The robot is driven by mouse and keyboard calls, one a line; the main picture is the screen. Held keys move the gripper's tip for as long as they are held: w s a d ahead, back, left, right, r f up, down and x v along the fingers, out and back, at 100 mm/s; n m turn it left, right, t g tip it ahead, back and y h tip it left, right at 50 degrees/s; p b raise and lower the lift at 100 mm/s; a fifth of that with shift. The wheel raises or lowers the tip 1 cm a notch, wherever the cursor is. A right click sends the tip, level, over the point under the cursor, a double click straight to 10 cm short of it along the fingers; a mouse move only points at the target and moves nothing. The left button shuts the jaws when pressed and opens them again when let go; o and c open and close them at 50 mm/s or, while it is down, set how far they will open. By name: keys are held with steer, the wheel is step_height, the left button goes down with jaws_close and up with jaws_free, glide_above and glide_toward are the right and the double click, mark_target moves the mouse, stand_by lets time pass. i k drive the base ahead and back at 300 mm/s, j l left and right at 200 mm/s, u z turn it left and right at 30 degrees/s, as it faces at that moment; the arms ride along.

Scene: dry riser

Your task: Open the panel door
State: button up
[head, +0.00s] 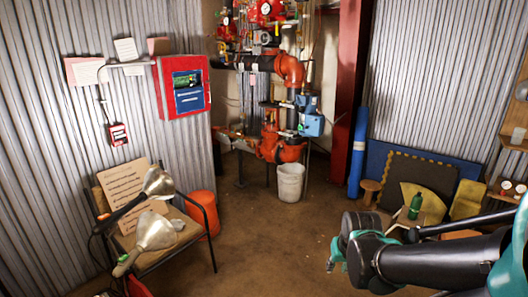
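The red panel (183,86) is mounted on the corrugated metal wall at upper left in the head view. Its door looks shut, with a blue-framed display on its front. My arm reaches in from the lower right. Its teal and black end, where my gripper (340,256) seems to be, is low in the picture, far to the right of the panel and apart from it. The fingers are too small and turned away to tell whether they are open or shut. I see nothing held.
A chair (205,222) with work lamps and a cardboard sign stands below the panel. An orange bucket (202,215) is behind it. Red pipework (290,70) and a white bucket (290,182) stand at the back. Boards and a green bottle (415,207) are at right. The middle floor is clear.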

mark_target(186, 103)
steer(key=i+l, duration=0.3)
steer(key=i, duration=0.25)
steer(key=i+l, duration=0.25)
steer(key=i, duration=0.3)
steer(key=i+l+u, duration=0.1)
steer(key=i+l, duration=0.2)
steer(key=i, duration=0.2)
